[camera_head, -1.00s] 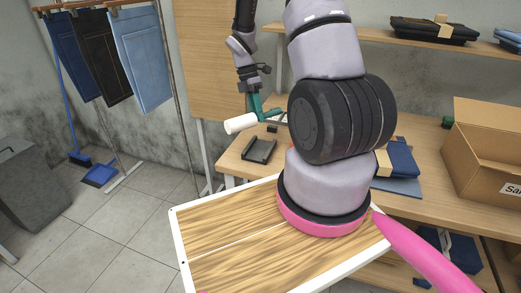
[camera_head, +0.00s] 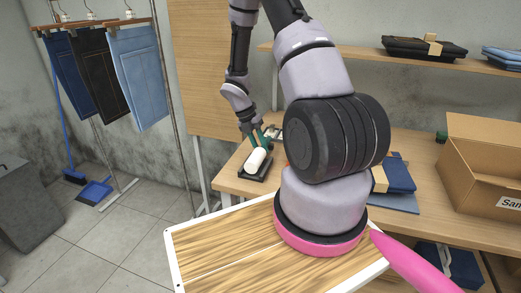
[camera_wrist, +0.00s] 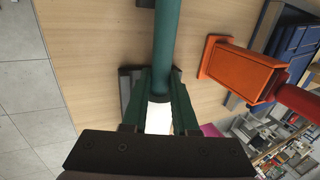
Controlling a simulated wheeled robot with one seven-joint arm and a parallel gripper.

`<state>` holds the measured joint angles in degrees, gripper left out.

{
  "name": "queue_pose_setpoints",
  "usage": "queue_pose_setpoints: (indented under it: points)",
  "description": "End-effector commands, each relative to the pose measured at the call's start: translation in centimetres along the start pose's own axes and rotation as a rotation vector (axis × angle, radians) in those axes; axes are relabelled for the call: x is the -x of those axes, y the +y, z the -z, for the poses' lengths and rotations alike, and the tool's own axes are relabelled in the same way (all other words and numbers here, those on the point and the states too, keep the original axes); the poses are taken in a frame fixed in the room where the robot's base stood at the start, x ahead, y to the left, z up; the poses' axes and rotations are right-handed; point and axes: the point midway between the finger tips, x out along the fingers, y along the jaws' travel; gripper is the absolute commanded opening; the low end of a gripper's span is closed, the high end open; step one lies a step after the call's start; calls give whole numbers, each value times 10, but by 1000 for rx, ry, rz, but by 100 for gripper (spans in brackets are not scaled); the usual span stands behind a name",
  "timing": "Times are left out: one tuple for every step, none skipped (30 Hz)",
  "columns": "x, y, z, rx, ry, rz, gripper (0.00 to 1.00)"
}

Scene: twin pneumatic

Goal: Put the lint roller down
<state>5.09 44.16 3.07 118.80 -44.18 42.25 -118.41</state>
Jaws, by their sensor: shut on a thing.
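The lint roller has a white roll (camera_head: 258,160) and a green handle (camera_head: 261,134). In the head view its roll is at a small black tray (camera_head: 268,177) on the left end of the wooden table; I cannot tell whether it touches the tray. My gripper (camera_head: 252,134) is above the tray, shut on the lint roller. In the wrist view the green handle (camera_wrist: 166,45) runs up between my jaws (camera_wrist: 160,95), and part of the white roll (camera_wrist: 159,117) shows below. The dark tray (camera_wrist: 127,88) shows behind, partly hidden.
An orange tool (camera_wrist: 240,70) stands right of the handle in the wrist view. Folded blue cloth (camera_head: 398,172) and an open cardboard box (camera_head: 480,165) are farther right on the table (camera_head: 228,180). Hanging jeans (camera_head: 138,75) are at left. The table's left edge is close.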

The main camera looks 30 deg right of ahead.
Motion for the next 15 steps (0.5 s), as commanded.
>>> queue_pose_setpoints:
  points:
    - [-6,2,1,1,1,2,0]
    - [-7,3,0,1,0,1,0]
    - [-8,3,0,1,0,0,0]
    - [-8,3,0,0,-1,0,0]
    - [-7,3,0,0,-1,0,0]
    - [-7,3,0,0,-1,0,0]
    - [-7,3,0,0,-1,0,0]
    - [-7,3,0,-1,-1,0,0]
    - [-8,3,0,-1,0,0,0]
    - [-8,3,0,0,0,0,0]
    - [-9,3,0,0,0,0,0]
    - [-9,4,0,0,0,0,35]
    - [-9,4,0,-1,0,0,40]
    - [-9,4,0,-1,0,0,40]
    - [-9,4,0,-1,0,0,40]
